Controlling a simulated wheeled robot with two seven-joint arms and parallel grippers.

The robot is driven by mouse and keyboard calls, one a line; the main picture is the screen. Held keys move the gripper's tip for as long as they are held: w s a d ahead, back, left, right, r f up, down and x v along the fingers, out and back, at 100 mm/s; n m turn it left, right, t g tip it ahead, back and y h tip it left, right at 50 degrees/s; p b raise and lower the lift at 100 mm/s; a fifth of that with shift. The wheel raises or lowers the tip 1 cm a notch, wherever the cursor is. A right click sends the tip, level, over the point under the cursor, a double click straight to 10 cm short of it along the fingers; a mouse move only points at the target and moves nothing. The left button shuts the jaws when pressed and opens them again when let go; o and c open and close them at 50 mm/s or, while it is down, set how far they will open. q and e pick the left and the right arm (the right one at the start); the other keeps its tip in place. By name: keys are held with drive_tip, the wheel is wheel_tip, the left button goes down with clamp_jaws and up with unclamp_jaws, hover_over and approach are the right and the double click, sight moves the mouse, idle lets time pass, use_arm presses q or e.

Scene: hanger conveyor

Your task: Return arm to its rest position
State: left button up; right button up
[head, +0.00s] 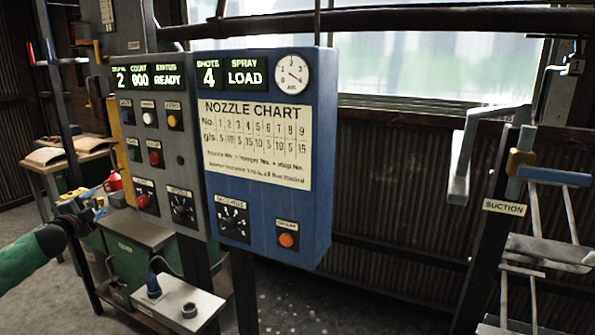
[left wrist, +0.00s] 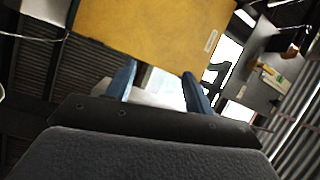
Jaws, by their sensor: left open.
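My left gripper (head: 98,203) is at the left of the head view, at the end of a green and dark arm from the left edge. It is in front of the left side of the grey control box (head: 165,90). In the left wrist view its two blue fingers (left wrist: 160,85) stand apart, with nothing seen held between them. A yellow panel (left wrist: 155,32) fills the upper middle of that view, beyond the fingertips. My right gripper is not in view.
A blue panel (head: 262,225) with a nozzle chart (head: 255,145) stands in the middle. A wooden table (head: 65,150) is behind left. A suction post (head: 490,230) stands right.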

use_arm(q)
drive_tip(key=s+d+f+n+g+y+p, duration=0.15)
drive_tip(key=s+d+f+n+g, duration=0.35)
drive_tip(key=s+d+f, duration=0.65)
drive_tip(key=s+d+f+n+g+y, duration=0.4)
drive_tip(key=s+d+f, duration=0.65)
drive_tip(key=d, duration=0.65)
drive_tip(key=s+d+f+n+g+h+p, duration=0.1)
drive_tip(key=s+d+f+g+h, duration=0.1)
drive_tip(key=s+d+f, duration=0.3)
drive_tip(key=s+d+f+n+g+h+p, duration=0.1)
drive_tip(key=s+d+f+g+h, duration=0.2)
drive_tip(key=s+d, duration=0.8)
drive_tip(key=s+d+f+n+g+h+p, duration=0.1)
drive_tip(key=s+d+f, duration=0.5)
drive_tip(key=s, duration=1)
drive_tip(key=d+g+h, duration=0.1)
drive_tip(key=d+h, duration=0.1)
drive_tip(key=shift+s+d+f, duration=0.15)
drive_tip(key=shift+d+f, duration=0.15)
drive_tip(key=shift+f, duration=0.05)
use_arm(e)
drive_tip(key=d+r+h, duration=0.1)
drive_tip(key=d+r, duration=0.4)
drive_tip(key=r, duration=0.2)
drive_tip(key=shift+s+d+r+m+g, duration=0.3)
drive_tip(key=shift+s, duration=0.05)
use_arm(q)
drive_tip(key=shift+p, duration=0.3)
